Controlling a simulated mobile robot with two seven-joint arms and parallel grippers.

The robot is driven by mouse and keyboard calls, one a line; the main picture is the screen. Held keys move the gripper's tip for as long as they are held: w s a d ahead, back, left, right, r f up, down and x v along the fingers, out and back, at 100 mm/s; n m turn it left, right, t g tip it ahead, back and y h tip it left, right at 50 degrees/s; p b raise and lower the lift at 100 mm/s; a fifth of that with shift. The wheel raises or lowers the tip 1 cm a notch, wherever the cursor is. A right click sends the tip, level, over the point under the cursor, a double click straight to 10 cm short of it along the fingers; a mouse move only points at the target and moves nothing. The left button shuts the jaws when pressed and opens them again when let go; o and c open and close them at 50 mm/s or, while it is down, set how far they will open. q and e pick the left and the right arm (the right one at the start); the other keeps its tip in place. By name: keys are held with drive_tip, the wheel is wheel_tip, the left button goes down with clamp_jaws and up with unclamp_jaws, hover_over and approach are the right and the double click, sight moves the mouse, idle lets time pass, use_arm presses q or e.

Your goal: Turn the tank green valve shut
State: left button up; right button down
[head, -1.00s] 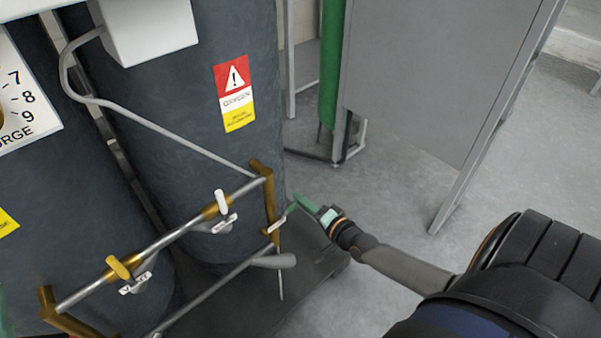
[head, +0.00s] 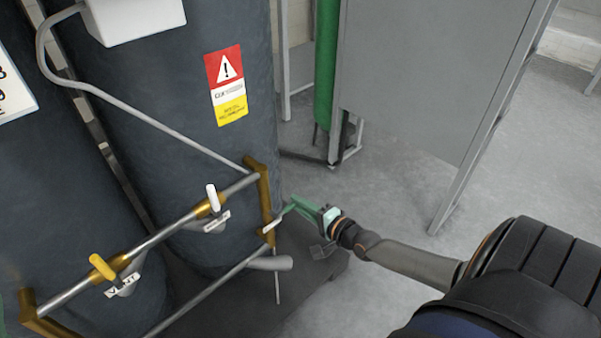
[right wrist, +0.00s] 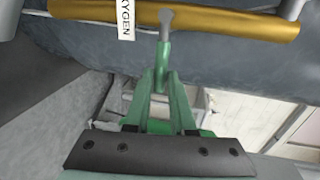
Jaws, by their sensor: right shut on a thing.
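The green valve handle (right wrist: 163,55) sticks out from a grey stem at the brass pipe (right wrist: 215,22), beside a white tag reading "XYGEN" (right wrist: 126,18). In the head view the brass pipe (head: 264,200) stands upright at the right end of the tank piping. My right gripper (head: 300,205) reaches it from the right. Its green fingers (right wrist: 163,78) are shut on the handle's outer end in the right wrist view. The handle is small and partly covered by the fingers in the head view, so its exact angle is hard to tell. My left gripper does not show.
Dark tanks (head: 215,40) stand behind the piping. A white-handled valve (head: 213,198) and a yellow-handled valve (head: 102,267) sit further left on the pipe. A grey cabinet panel (head: 430,70) and green cylinder (head: 326,65) stand behind. Floor (head: 400,215) is open at right.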

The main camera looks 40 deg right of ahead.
drive_tip(key=c, duration=0.8)
unclamp_jaws()
drive_tip(key=shift+o, duration=0.2)
drive_tip(key=shift+s, duration=0.1)
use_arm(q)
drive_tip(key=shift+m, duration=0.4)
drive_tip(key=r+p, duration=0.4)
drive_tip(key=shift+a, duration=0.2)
use_arm(e)
drive_tip(key=v, duration=1.2)
drive_tip(key=shift+s, duration=0.2)
drive_tip(key=shift+r, duration=0.1)
